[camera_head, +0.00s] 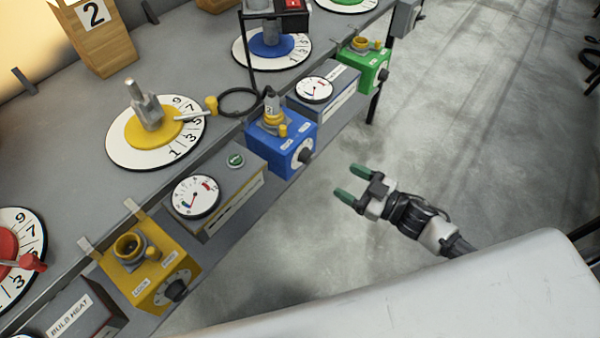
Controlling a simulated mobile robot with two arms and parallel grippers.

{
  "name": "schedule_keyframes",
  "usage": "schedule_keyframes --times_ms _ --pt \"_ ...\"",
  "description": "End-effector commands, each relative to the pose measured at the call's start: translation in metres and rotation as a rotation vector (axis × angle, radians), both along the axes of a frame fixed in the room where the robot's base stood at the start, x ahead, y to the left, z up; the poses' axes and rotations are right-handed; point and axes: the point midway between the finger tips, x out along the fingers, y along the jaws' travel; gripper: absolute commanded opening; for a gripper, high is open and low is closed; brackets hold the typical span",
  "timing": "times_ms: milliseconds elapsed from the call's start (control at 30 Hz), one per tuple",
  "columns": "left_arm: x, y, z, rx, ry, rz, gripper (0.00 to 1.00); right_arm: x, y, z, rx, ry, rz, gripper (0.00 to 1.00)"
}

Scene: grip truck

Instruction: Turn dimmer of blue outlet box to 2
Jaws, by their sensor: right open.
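The blue outlet box (275,148) sits on the lower shelf along the front of the grey bench, in the middle of the head view. Its black dimmer knob (305,157) is on the face toward the lower right. The number the knob points to is too small to read. A grey and yellow plug stands in the socket on top of the box. My right gripper (346,182) has green fingertips and is open and empty. It is to the right of the blue box and below it in the picture, apart from the knob. My left gripper is not in view.
A yellow outlet box (150,275) and a green outlet box (366,68) sit on the same shelf. Grey gauge boxes (215,190) stand between. Round number dials (190,142) lie on the bench. Bare concrete floor (470,120) is at the right.

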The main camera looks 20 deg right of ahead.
Motion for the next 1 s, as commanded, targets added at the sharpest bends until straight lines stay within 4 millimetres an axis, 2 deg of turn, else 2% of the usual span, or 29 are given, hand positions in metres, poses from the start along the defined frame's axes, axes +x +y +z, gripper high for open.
schedule_keyframes --times_ms 267,600,1000 --pt "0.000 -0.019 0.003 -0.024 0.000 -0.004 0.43 0.031 0.026 0.004 0.003 -0.005 0.001 0.64" --pt "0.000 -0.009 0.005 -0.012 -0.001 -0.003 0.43 0.073 0.063 0.002 0.001 -0.003 0.000 0.64" --pt "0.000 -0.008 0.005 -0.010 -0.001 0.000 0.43 0.081 0.070 0.001 0.001 -0.001 -0.001 0.64"
